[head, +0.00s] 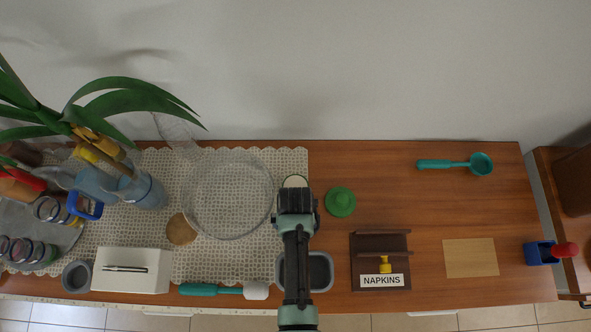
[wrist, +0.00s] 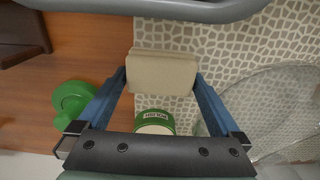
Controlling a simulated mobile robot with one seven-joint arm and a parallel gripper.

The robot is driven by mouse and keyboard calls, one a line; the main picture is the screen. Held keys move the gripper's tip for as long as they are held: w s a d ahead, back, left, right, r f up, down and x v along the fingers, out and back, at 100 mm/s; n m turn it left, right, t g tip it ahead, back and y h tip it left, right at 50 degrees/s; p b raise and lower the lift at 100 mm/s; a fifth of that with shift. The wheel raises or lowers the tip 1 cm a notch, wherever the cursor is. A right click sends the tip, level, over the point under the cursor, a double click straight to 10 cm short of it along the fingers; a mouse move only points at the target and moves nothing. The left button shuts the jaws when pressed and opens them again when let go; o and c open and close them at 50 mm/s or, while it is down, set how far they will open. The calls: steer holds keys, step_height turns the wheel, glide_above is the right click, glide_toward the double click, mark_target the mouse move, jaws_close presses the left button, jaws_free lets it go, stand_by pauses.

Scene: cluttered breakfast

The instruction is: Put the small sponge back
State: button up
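My gripper (head: 296,200) is over the right part of the lace mat in the head view, near the clear round plate (head: 228,195). In the wrist view its two blue fingers are closed on the sides of a small beige block, which looks like the small sponge (wrist: 162,72). The sponge is hidden behind my gripper in the head view. A grey open container (head: 320,272) stands at the front edge, partly hidden by my arm. A grey rim, probably the same container (wrist: 150,8), crosses the top of the wrist view.
A green tin (wrist: 154,122) stands close to my gripper, with a green round object (head: 340,201) to its right.

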step_height(320, 180, up, 12)
steer(key=shift+r+p, duration=0.15)
steer(key=shift+p, duration=0.15)
stand_by(0.3)
stand_by(0.5)
